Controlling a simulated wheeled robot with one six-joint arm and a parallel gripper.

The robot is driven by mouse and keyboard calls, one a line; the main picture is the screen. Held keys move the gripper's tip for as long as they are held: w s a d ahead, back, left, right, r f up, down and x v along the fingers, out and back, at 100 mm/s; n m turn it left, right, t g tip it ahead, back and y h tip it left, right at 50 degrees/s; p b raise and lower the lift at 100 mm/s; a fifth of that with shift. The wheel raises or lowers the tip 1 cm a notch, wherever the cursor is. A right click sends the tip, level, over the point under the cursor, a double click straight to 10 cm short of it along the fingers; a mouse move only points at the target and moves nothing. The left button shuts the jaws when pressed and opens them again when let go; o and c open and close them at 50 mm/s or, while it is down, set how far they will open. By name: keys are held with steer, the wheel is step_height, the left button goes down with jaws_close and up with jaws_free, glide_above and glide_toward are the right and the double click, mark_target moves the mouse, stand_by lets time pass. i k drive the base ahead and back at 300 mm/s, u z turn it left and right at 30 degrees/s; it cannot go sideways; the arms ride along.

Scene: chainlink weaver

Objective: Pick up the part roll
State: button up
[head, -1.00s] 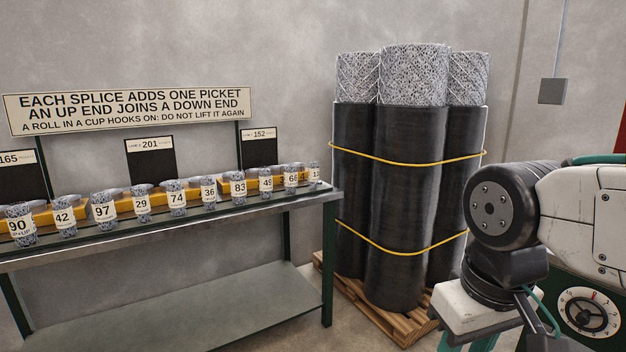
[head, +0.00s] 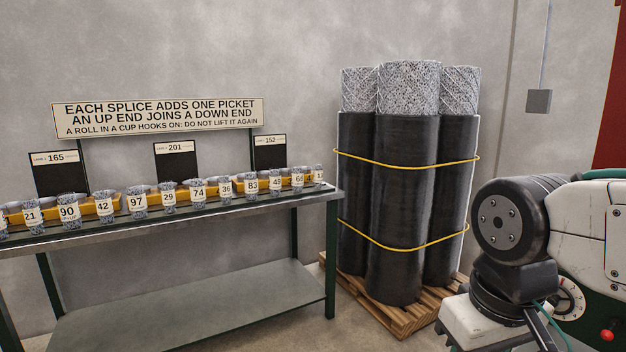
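Several small grey mesh part rolls stand in a row along the front of a dark bench at the left in the head view. Each has a white number label, such as 90 (head: 69,213), 97 (head: 137,204), 74 (head: 198,191) and 83 (head: 251,184). Which one the task means, I cannot tell. Yellow strips with cups (head: 108,206) lie behind the rolls. My arm is at the lower right, well apart from the bench. My gripper is out of view.
The bench (head: 170,220) has a lower shelf (head: 190,305). Tall black-wrapped mesh rolls (head: 402,190), tied with yellow bands, stand on a wooden pallet (head: 400,318) right of the bench. A sign (head: 158,117) and dark lane boards (head: 176,163) are behind the bench.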

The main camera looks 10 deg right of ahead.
mark_target(318, 179)
steer(key=u, duration=0.55)
steer(key=i, duration=2.7)
steer(key=z, duration=1.45)
steer(key=i, duration=0.95)
steer(key=z, duration=0.85)
